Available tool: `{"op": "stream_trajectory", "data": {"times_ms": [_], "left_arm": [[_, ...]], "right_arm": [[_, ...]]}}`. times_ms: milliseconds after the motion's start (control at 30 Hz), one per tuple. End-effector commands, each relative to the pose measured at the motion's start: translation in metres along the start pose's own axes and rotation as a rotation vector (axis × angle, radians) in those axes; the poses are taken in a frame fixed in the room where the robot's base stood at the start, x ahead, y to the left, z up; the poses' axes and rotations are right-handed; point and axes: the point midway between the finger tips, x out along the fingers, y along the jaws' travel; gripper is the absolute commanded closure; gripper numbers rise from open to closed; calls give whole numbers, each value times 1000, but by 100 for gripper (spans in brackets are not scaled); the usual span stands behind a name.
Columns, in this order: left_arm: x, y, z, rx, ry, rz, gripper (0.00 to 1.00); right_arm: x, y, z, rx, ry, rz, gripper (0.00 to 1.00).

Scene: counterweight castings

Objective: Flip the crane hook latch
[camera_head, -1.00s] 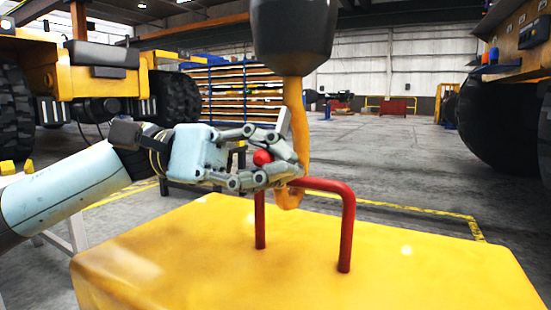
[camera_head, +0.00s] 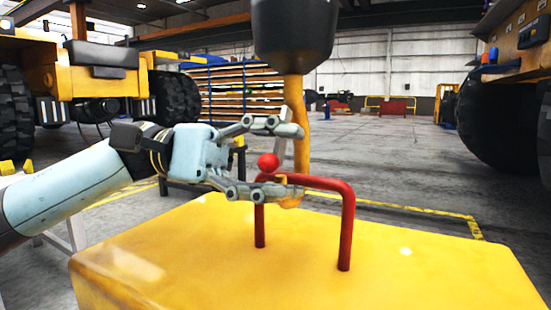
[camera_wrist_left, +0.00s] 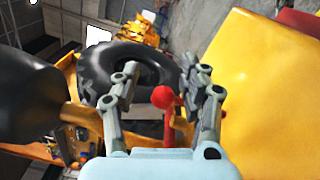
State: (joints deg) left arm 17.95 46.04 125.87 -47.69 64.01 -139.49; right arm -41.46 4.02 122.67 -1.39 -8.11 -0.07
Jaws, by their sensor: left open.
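The yellow crane hook (camera_head: 301,125) hangs from a dark hook block (camera_head: 292,35), its lower end at the red lifting bar (camera_head: 347,225) of the yellow casting (camera_head: 300,265). The red ball of the latch (camera_head: 268,162) shows at the hook's left side. My left gripper (camera_head: 292,160) is open, its fingers above and below the red ball. In the left wrist view the red ball and its stem (camera_wrist_left: 163,98) show between the two spread fingers, and I see no clear contact. The lower finger hides part of the hook's tip. My right gripper is not in view.
The dark hook block hangs close above my left fingers. Large vehicles with black tyres (camera_head: 505,120) stand at both sides. A blue rack (camera_head: 235,95) stands behind. The grey floor (camera_head: 380,165) behind the casting is mostly clear.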

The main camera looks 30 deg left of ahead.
Motion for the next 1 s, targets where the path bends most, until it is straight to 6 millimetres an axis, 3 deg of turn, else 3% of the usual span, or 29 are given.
{"op": "stream_trajectory", "data": {"times_ms": [333,700,1000], "left_arm": [[-7,-2,0,-3,0,-5,56],[-56,-2,-1,-6,3,-8,56],[-75,-1,0,-1,0,-2,56]], "right_arm": [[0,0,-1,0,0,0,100],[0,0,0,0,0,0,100],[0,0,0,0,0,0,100]]}}
